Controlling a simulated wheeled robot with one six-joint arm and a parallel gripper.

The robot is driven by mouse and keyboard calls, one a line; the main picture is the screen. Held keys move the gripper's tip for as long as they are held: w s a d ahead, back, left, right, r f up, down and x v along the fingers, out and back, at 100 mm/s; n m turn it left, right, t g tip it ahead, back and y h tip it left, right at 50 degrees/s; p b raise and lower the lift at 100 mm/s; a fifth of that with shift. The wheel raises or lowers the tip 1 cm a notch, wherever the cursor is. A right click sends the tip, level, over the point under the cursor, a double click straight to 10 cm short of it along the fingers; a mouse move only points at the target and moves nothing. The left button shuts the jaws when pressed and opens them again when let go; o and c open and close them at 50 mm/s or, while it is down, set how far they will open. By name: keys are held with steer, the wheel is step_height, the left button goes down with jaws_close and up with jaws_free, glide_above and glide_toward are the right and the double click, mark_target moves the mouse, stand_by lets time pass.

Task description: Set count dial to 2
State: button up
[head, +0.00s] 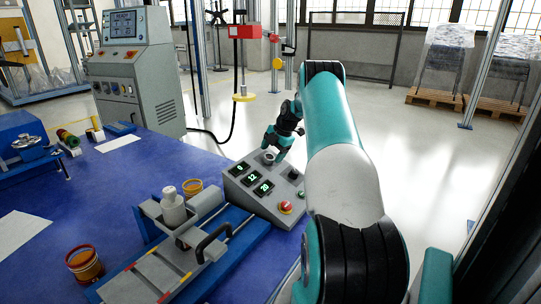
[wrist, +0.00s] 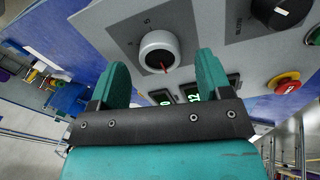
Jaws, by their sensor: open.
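The count dial (wrist: 160,52) is a round light-grey knob with a dark centre and a red pointer mark near its lower edge in the wrist view. It sits on a dark square with small printed marks on the grey control box (head: 235,192). My gripper (wrist: 162,62) is open, with its two teal fingers to either side of the dial's lower part. I cannot tell whether they touch it. In the head view my gripper (head: 271,153) is over the box's far corner. The box's first green display (head: 239,168) seems to read 0.
Two more displays, a black knob (wrist: 283,12) and a red emergency button (wrist: 284,84) are on the same panel. A blue fixture with a white cylinder (head: 173,207) stands just left of the box on the blue table. A grey console (head: 133,80) stands behind.

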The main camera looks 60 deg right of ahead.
steer(key=p+v, duration=0.2)
steer(key=v, duration=1.3)
steer(key=shift+p, duration=0.4)
steer(key=shift+w+r, duration=0.1)
steer(key=w+a+r+m+y, duration=0.1)
steer(key=w+a+r, duration=0.25)
steer(key=a, duration=0.45)
steer(key=w+a+r, duration=0.2)
steer(key=w+a, duration=0.2)
steer(key=a, duration=0.4)
steer(key=a+r+m+g+y, duration=0.1)
steer(key=a+r+m+y, duration=0.15)
steer(key=a, duration=1.65)
steer(key=s+a+r+m+g, duration=0.15)
steer(key=s+a, duration=0.25)
steer(key=a, duration=0.8)
steer(key=s+a+f+m+g, duration=0.1)
steer(key=s+a+m, duration=0.1)
steer(key=s+a, duration=0.75)
steer(key=s+a+m+g, duration=0.15)
steer(key=s+a, duration=0.45)
steer(key=s, duration=0.7)
step_height(320, 180, up, 26)
steer(key=p, duration=2.6)
steer(key=shift+w+d, duration=0.2)
steer(key=shift+d, duration=0.05)
